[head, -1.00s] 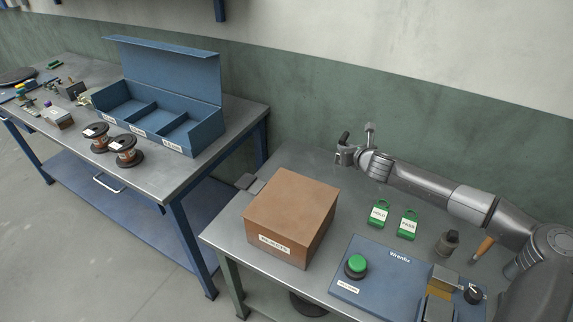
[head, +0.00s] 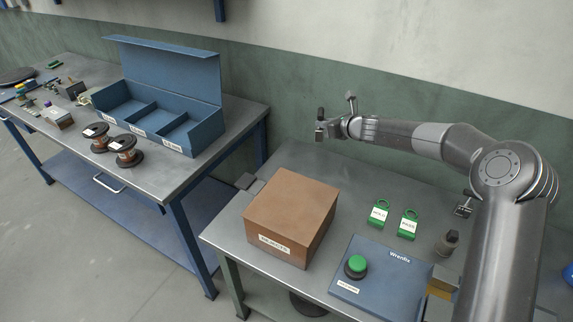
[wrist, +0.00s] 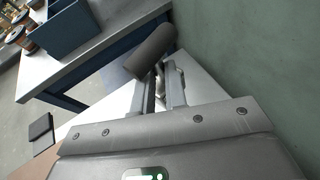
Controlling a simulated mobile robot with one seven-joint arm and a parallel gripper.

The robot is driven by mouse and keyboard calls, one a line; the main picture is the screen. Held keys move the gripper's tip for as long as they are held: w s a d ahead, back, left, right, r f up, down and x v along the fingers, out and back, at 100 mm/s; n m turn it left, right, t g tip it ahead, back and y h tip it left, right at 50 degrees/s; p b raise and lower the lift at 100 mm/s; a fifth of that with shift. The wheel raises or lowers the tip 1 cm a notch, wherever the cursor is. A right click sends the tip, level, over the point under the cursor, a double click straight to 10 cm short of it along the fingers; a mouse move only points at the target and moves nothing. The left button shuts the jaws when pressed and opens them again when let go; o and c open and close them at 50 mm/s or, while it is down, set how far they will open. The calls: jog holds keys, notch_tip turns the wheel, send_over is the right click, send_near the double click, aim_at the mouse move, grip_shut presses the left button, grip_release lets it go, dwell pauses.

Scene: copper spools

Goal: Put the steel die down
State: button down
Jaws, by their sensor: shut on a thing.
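My gripper (head: 323,129) is shut on a dark grey cylinder, the steel die (head: 320,113), and holds it up in the air above the back of the right-hand bench. In the wrist view the die (wrist: 151,53) lies across the tips of my gripper (wrist: 161,88), tilted in the picture. The jaws partly cover its lower side. Nothing else touches the die.
The bench (head: 300,160) is bare beneath my gripper. A brown labelled box (head: 291,215) stands in front. Two green tags (head: 380,213), a blue panel with a green button (head: 356,264) and a small dark bottle (head: 448,243) lie rightward. The left bench holds a blue bin (head: 205,132) and copper spools (head: 124,150).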

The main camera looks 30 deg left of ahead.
aim_at(321, 134)
jog(key=shift+w+a+r, duration=0.1)
jog(key=shift+a+r, duration=0.2)
jog(key=shift+r, duration=0.2)
notch_tip(321, 134, down, 5)
jog(key=shift+f, duration=0.2)
jog(key=shift+a+f, duration=0.15)
jog(key=shift+f, duration=0.1)
jog(key=shift+s+a+f, duration=0.25)
jog(key=shift+a+f, duration=1.55)
jog(key=shift+a, duration=0.1)
jog(key=shift+s+a+f, duration=0.2)
jog(key=shift+a+f, duration=1.65)
jog(key=shift+s+a+f, duration=0.25)
jog(key=shift+a+f, duration=1.55)
jog(key=shift+a, duration=0.1)
jog(key=c, duration=1.5)
grip_release()
jog(key=shift+f, duration=0.1)
jog(key=shift+o, duration=0.2)
